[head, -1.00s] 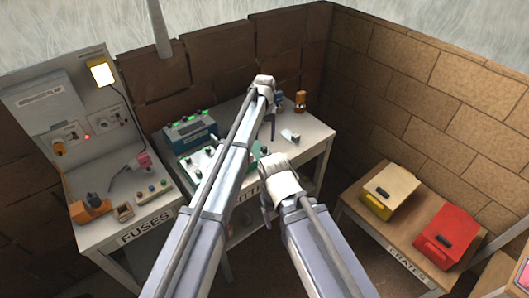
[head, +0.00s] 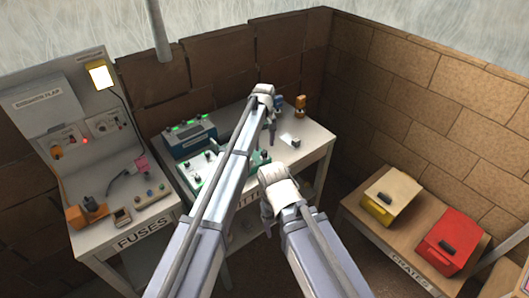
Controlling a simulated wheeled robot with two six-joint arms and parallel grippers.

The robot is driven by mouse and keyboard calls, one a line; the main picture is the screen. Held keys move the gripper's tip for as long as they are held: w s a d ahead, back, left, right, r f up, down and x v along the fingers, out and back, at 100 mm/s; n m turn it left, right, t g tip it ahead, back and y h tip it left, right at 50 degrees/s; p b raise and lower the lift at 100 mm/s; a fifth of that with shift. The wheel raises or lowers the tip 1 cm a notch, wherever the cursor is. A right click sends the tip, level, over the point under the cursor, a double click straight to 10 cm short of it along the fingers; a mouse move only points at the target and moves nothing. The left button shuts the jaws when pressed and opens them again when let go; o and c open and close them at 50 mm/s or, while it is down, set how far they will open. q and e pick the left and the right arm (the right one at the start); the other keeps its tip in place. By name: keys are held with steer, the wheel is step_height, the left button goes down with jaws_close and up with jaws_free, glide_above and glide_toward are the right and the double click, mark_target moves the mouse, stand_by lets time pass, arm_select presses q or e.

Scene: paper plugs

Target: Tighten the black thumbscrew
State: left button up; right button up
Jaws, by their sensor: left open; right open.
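A white and green board (head: 181,172) lies on the middle bench, partly hidden behind my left arm. Small black knobs (head: 197,180) stand on it; I cannot tell which one is the black thumbscrew. My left gripper (head: 272,133) is open over the bench, right of the board, its fingers pointing down. It looks empty. My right gripper (head: 266,213) is open in front of the bench's front edge, lower in the picture, and nothing shows in it.
A teal box with green lights (head: 190,137) stands behind the board. A small white block (head: 290,140) and an orange-brown bottle-like object (head: 300,105) are on the bench's right. The fuse bench (head: 100,238) is left; yellow (head: 377,213) and red (head: 450,235) crates are right.

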mark_target(265, 151)
arm_select(q)
steer(key=n, duration=0.8)
steer(key=shift+n, duration=0.3)
steer(key=n, duration=0.9)
steer(key=shift+f, duration=0.1)
steer(key=shift+f+b, duration=1.95)
steer(key=shift+b, duration=0.1)
steer(key=shift+c, duration=0.3)
jaws_close()
